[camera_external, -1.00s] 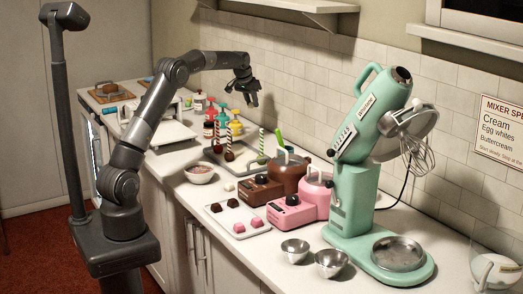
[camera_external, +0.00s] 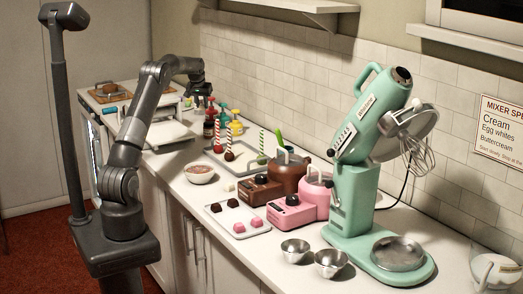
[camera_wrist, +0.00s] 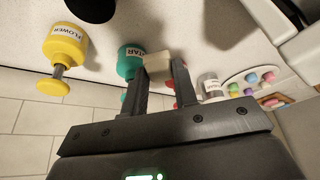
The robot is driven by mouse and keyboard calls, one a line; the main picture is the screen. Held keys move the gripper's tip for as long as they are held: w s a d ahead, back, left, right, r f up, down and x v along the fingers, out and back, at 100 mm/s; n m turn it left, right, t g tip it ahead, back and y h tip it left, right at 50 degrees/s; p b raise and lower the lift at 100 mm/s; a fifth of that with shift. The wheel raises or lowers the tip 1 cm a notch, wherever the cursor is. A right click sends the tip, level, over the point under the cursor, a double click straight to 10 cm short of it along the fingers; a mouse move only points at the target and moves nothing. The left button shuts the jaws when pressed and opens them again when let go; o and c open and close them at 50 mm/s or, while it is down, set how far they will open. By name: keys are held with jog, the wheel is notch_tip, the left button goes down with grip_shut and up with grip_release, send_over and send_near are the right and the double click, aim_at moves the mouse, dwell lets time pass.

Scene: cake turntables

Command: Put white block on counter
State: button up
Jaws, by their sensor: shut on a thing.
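My gripper (camera_external: 197,88) is raised above the back part of the counter (camera_external: 168,180), over the group of bottle-like tools. In the wrist view my gripper (camera_wrist: 160,72) is shut on a small off-white block (camera_wrist: 158,64), held between the fingertips. In the external view the block is too small or hidden to make out. In the wrist view the block overlaps a teal tool (camera_wrist: 128,62) labelled "STAR" behind it; I cannot tell whether they touch.
A yellow tool (camera_wrist: 66,46) labelled "FLOWER" is near the gripper. Red, teal and yellow bottles (camera_external: 221,122) stand below it.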

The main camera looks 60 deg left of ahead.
notch_tip(320, 180, down, 10)
jog(key=shift+f, duration=0.2)
jog(key=shift+f, duration=0.1)
dwell(0.3)
jog(key=o, duration=0.9)
jog(key=shift+o, duration=0.2)
jog(key=v, duration=1.2)
jog(key=shift+w+d, duration=0.1)
